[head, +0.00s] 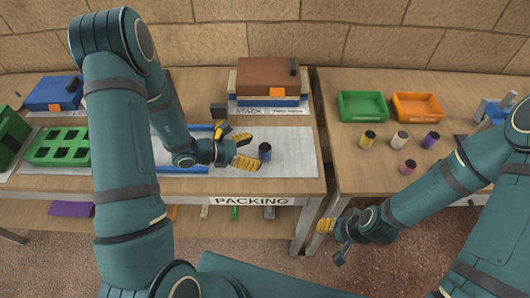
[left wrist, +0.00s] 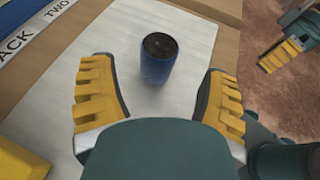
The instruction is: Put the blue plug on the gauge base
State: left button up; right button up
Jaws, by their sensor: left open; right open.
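The blue plug (head: 265,152), with a dark top, stands upright on the white sheet of the packing table. In the left wrist view the blue plug (left wrist: 156,62) stands just beyond and between my open yellow fingertips, touching neither. My left gripper (head: 245,150) is open and empty, just left of the plug; it also shows in the left wrist view (left wrist: 161,75). My right gripper (head: 332,240) is open and empty in front of the gap between the tables. A blue and grey device (head: 494,111) stands at the right edge, partly hidden; I cannot tell whether it is the gauge base.
A green holed block (head: 60,146) lies at the left. Stacked boxes (head: 268,80) stand behind the blue plug.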

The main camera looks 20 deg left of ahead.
aim_at(263, 153)
pick_arm(q)
jog(key=x, duration=0.4)
jog(key=shift+a+f+b, duration=0.25)
jog(key=shift+f+b, duration=0.1)
jog(key=shift+w+d+f, duration=0.15)
jog(key=shift+w+d, duration=0.05)
jog(key=shift+d, duration=0.15)
jog(key=c, duration=1.2)
notch_tip(263, 153, up, 9)
jog(key=shift+r+p, duration=0.1)
jog(key=shift+p, duration=0.95)
jog(key=shift+r, duration=0.45)
